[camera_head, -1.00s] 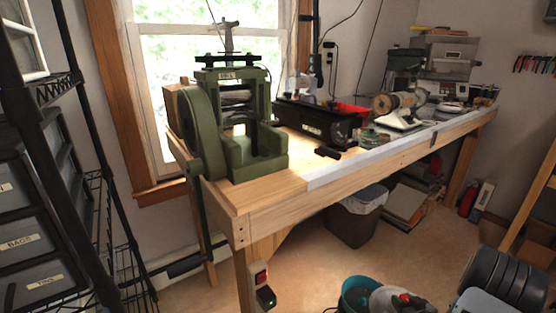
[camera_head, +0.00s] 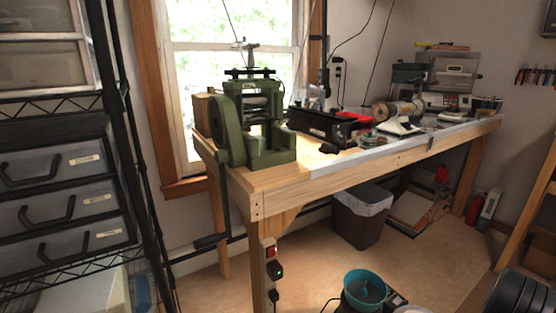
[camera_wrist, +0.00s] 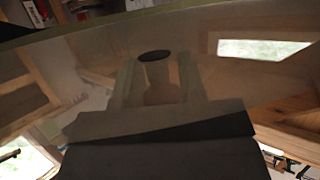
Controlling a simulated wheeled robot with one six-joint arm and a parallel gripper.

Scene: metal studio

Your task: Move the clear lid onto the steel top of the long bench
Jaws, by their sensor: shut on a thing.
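The clear lid (camera_wrist: 95,65) is a large see-through sheet with reflections, spread across most of the wrist view. My gripper (camera_wrist: 160,128) is shut on it at the lower middle of that view; the exact contact is hard to make out. The lid and the gripper do not show in the head view. The long bench (camera_head: 300,190) stands along the window wall, with a wooden frame. Its steel top (camera_head: 352,162) shows as a pale strip along the front edge, running to the far right end.
A green rolling mill (camera_head: 265,150) stands on the bench's near left end. A black box (camera_head: 322,128) and a motor tool (camera_head: 397,122) stand further along. A drawer rack (camera_head: 65,200) is at left. A bin (camera_head: 360,220) and a teal bowl (camera_head: 366,288) are low down. Floor before the bench is partly clear.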

